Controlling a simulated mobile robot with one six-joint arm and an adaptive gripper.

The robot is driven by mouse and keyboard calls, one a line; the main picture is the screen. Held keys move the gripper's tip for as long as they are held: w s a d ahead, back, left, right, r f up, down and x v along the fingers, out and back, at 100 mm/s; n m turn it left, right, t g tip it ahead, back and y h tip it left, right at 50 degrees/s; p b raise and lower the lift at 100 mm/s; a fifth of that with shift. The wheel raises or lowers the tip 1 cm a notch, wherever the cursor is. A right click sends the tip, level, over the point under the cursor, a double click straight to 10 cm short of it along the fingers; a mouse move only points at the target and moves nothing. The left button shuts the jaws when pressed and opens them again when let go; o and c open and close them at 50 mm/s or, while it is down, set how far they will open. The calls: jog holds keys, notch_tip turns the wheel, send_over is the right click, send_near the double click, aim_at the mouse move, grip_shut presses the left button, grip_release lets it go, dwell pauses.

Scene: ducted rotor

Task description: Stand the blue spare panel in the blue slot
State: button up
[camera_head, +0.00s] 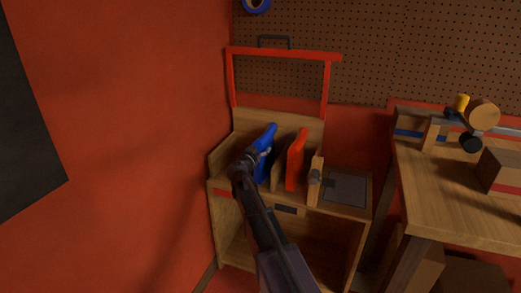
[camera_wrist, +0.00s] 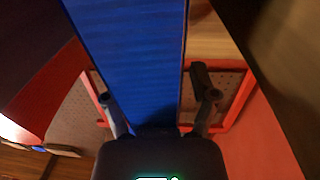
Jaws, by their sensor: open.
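The blue spare panel (camera_head: 268,137) stands, slightly tilted, in the left part of the wooden rack (camera_head: 221,158) on the red-framed cart. The slot under it is hidden by my arm and the panel, so I cannot tell how it is seated. My gripper (camera_head: 258,153) is at the panel's near side. In the wrist view, the blue panel (camera_wrist: 125,45) runs between the two spread fingers of my gripper (camera_wrist: 157,98). The fingers are open, one on each side of the panel, with gaps visible beside it.
An orange-red panel (camera_head: 296,160) stands just right of the blue one, near wooden dividers (camera_head: 315,185). A dark flat plate (camera_head: 345,187) lies on the cart's right. A workbench (camera_head: 450,210) with parts stands right; a red wall (camera_head: 130,130) is close on the left.

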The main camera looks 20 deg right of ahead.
jog(key=shift+r, duration=0.1)
jog(key=shift+r, duration=0.15)
jog(key=v, duration=1.2)
dwell(0.6)
jog(key=s+d+f+n+g+y, duration=0.2)
jog(key=s+d+f+g+y, duration=0.3)
jog(key=s+f+g, duration=0.65)
jog(key=s+a+f+n+g+y, duration=0.1)
jog(key=s+a+f+n+y, duration=0.2)
jog(key=s, duration=0.4)
jog(key=s+a+f+n+g+y, duration=0.1)
jog(key=s+a+f+n+y, duration=0.2)
jog(key=s, duration=0.5)
jog(key=shift+s+f+y, duration=0.3)
jog(key=shift+f+y, duration=0.1)
jog(key=shift+f, duration=0.15)
